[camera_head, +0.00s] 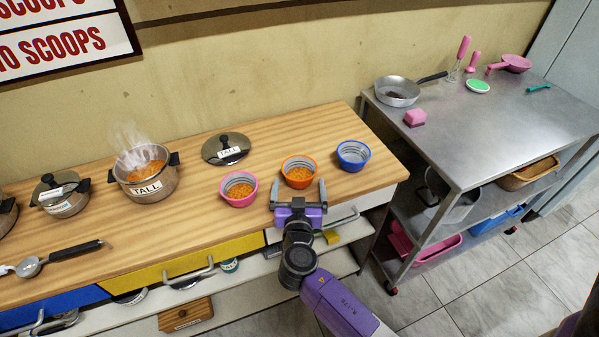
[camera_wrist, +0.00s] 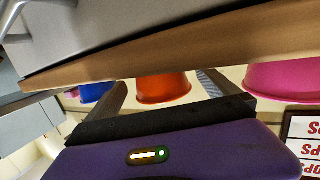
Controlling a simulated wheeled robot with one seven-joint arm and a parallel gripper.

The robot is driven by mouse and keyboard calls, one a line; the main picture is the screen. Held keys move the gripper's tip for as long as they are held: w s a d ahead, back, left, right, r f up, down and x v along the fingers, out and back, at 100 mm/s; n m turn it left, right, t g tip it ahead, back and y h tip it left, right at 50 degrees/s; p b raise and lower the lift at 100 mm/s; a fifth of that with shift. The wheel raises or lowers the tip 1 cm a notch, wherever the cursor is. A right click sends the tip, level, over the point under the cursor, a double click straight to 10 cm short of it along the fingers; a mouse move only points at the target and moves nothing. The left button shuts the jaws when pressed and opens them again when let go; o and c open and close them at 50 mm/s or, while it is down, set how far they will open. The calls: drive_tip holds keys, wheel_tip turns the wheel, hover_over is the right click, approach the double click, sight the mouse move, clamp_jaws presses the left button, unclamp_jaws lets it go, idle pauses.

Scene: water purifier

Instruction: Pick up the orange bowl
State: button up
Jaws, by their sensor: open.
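The orange bowl (camera_head: 300,184) stands upright on the wooden counter with orange food in it, between a pink bowl and a blue bowl. In the wrist view, which looks upside down, the orange bowl (camera_wrist: 163,90) shows between the two fingers, partly cut off by the counter edge. My gripper (camera_head: 298,188) is open and empty at the counter's front edge, just in front of the bowl. Its fingers point toward the bowl, one to each side. I cannot tell exactly how far they reach along it.
The pink bowl (camera_head: 239,201) is close on the left and the blue bowl (camera_head: 353,156) close on the right. A lid (camera_head: 226,149) and a steaming pot (camera_head: 146,188) stand farther left. The wooden counter (camera_head: 100,268) has a front edge beneath my gripper. A metal table (camera_head: 475,135) stands right.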

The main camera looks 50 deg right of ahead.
sight(299, 184)
drive_tip(key=p+x, duration=0.1)
drive_tip(key=x, duration=0.2)
drive_tip(key=shift+w+d, duration=0.2)
drive_tip(key=shift+d, duration=0.15)
drive_tip(key=shift+w+d+f, duration=0.2)
drive_tip(key=shift+w+d, duration=0.15)
drive_tip(key=shift+d, duration=0.1)
drive_tip(key=shift+c, duration=0.5)
drive_tip(key=c, duration=1.4)
